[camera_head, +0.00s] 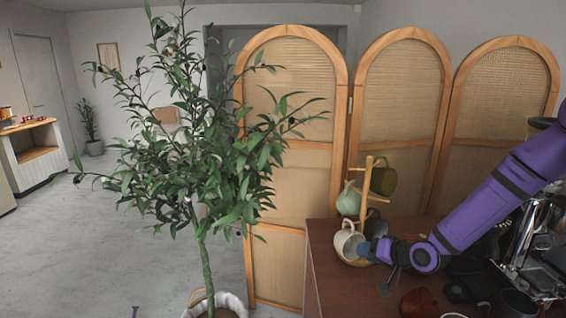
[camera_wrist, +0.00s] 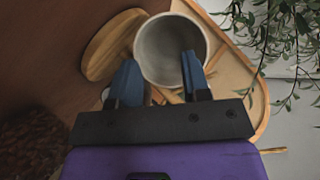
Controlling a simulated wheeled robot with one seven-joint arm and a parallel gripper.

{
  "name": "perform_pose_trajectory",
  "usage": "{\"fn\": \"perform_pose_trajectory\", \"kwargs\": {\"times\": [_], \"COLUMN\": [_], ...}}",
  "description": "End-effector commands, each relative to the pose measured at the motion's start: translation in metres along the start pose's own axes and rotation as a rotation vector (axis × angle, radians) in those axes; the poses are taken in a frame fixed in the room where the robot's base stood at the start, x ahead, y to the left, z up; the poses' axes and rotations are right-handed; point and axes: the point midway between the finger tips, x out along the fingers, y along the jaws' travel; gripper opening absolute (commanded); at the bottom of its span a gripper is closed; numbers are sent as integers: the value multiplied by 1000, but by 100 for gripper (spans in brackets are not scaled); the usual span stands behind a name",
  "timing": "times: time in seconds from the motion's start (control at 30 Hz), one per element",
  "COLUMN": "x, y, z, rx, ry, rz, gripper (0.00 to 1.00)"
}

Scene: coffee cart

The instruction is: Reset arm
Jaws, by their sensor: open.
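My arm is purple and reaches in from the right in the head view. My gripper (camera_head: 372,250) is at the cream mug (camera_head: 346,243) on the low part of the wooden mug stand (camera_head: 366,200). In the wrist view my gripper (camera_wrist: 160,75) is open, with two blue fingers apart. The cream mug (camera_wrist: 168,45) lies just ahead of them, its opening toward the camera. The right fingertip overlaps the opening in the picture; I cannot tell whether it touches. The stand's round wooden base (camera_wrist: 105,45) is to the left.
A green mug (camera_head: 348,200) and an olive mug (camera_head: 383,180) hang higher on the stand. The stand is on a brown counter (camera_head: 330,275). A chrome machine (camera_head: 540,250) is at the right. A potted tree (camera_head: 205,260) stands left, a folding screen (camera_head: 300,180) behind.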

Motion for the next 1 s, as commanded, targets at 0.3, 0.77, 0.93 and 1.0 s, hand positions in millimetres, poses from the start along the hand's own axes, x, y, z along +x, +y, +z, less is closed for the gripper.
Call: {"fn": "perform_pose_trajectory", "kwargs": {"times": [0.3, 0.77, 0.93, 1.0], "x": [-26, -120, -162, -181], "y": [-6, -42, -66, -76], "z": [-11, -46, -56, -58], "rx": [-131, -339, -372, -379], "ry": [-90, -225, -248, -256], "rz": [154, 510, 617, 656], "gripper": [43, 43, 43, 43]}}
